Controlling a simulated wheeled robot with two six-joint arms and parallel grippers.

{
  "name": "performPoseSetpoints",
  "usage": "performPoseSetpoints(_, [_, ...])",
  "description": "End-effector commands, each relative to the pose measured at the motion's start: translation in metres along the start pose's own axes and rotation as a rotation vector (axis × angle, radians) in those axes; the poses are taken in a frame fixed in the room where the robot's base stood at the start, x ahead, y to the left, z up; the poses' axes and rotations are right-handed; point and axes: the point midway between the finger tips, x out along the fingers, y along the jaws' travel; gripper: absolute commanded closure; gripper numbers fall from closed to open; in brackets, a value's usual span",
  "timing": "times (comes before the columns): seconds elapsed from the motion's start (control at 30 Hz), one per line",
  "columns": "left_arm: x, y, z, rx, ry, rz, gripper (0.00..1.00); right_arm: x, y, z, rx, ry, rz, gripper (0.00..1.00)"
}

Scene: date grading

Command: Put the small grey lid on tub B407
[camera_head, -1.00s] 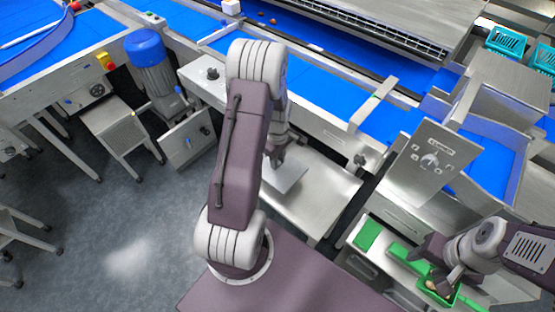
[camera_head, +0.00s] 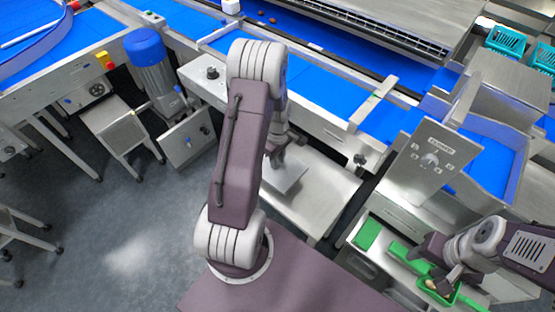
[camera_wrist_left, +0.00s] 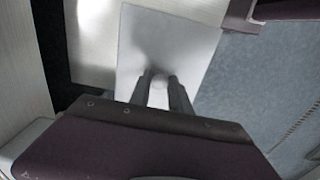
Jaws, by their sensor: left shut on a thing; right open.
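A flat, square light-grey lid (camera_head: 288,178) is in my left gripper (camera_head: 274,158), over the steel table at the middle of the head view. In the left wrist view my left gripper (camera_wrist_left: 160,85) is shut on the small round knob of the lid (camera_wrist_left: 165,40). The arm hides part of the lid in the head view. My right gripper (camera_head: 441,279) is open at the lower right, over a green tub (camera_head: 468,301) with brown dates in it. I cannot read B407 on any tub.
A steel table (camera_head: 330,190) lies under and right of the lid. A flat green piece (camera_head: 367,234) lies on the bench at the lower right. A machine with a control panel (camera_head: 433,155) stands behind it. Blue conveyor belts (camera_head: 315,85) run along the back.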

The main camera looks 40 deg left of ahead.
Motion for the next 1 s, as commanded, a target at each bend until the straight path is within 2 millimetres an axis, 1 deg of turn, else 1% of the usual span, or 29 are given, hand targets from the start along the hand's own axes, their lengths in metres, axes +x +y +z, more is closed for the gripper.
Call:
performPoseSetpoints(0.77, [0.01,0.0,0.0,0.0,0.0,0.0,1.0,0.0063,0.0001,0.0007,0.0,0.0,0.0,0.49])
performPoseSetpoints(0.8, [0.0097,0.0,0.0,0.0,0.0,0.0,0.71,0.0061,0.0001,0.0006,0.0,0.0,0.0,0.49])
performPoseSetpoints(0.87, [0.0095,0.0,0.0,0.0,0.0,0.0,0.55,0.0059,0.0001,0.0006,0.0,0.0,0.0,0.49])
performPoseSetpoints(0.9, [0.0095,0.0,0.0,0.0,0.0,0.0,0.51,0.0059,0.0001,0.0006,0.0,0.0,0.0,0.49])
performPoseSetpoints(1.0, [0.0095,0.0,0.0,0.0,0.0,0.0,0.51,0.0059,0.0001,0.0006,0.0,0.0,0.0,0.49])
